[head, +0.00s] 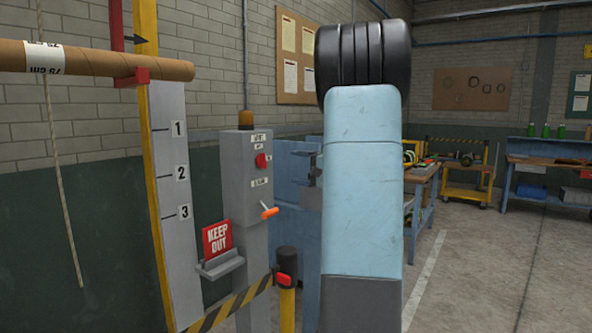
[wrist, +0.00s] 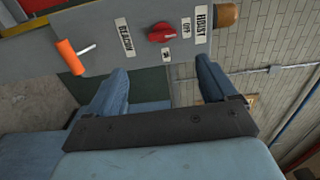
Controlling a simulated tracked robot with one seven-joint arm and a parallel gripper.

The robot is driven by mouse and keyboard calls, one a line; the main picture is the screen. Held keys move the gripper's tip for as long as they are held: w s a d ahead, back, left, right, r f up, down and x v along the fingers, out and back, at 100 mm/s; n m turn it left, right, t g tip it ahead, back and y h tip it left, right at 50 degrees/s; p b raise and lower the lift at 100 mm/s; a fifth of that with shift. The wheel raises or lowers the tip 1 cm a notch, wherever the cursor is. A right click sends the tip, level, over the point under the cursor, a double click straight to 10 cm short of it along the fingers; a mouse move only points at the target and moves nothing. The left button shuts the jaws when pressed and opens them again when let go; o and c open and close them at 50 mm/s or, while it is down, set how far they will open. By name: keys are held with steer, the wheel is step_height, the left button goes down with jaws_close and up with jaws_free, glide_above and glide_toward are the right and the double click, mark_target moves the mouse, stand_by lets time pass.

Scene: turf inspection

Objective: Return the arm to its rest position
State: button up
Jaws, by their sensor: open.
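My gripper (wrist: 160,82) shows in the wrist view with its two blue fingers spread apart and nothing between them. It faces the grey control box (wrist: 210,50), apart from it as far as I can tell. The box carries a red knob (wrist: 161,32) and an orange-handled lever (wrist: 70,57). In the head view my raised blue arm link (head: 362,190) fills the middle, with a black joint on top. The control box (head: 238,185) stands just left of it. Most of my gripper is hidden behind the arm in the head view.
A striped barrier (head: 230,307) runs to a yellow post (head: 287,305) below the box. A red KEEP OUT sign (head: 217,240) stands on a small shelf. A cardboard tube (head: 100,62) and rope (head: 62,190) are at left. Workbenches (head: 550,165) stand far right, with clear floor before them.

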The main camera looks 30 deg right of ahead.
steer(key=s+a+f+n+g+y, duration=0.1)
steer(key=s+a+n+g, duration=0.35)
steer(key=a, duration=0.75)
steer(key=s+a+f+n+g+y, duration=0.15)
steer(key=s+a+g, duration=0.45)
steer(key=a, duration=0.7)
steer(key=s+a+f+n+h, duration=0.2)
steer(key=s+n+h, duration=0.2)
steer(key=s, duration=0.7)
steer(key=s+a+f+n+h, duration=0.3)
steer(key=s+h, duration=0.1)
steer(key=s, duration=0.7)
steer(key=shift+n+g+h, duration=0.35)
steer(key=shift+n+g, duration=0.05)
steer(key=shift+g, duration=0.05)
steer(key=shift+c, duration=0.3)
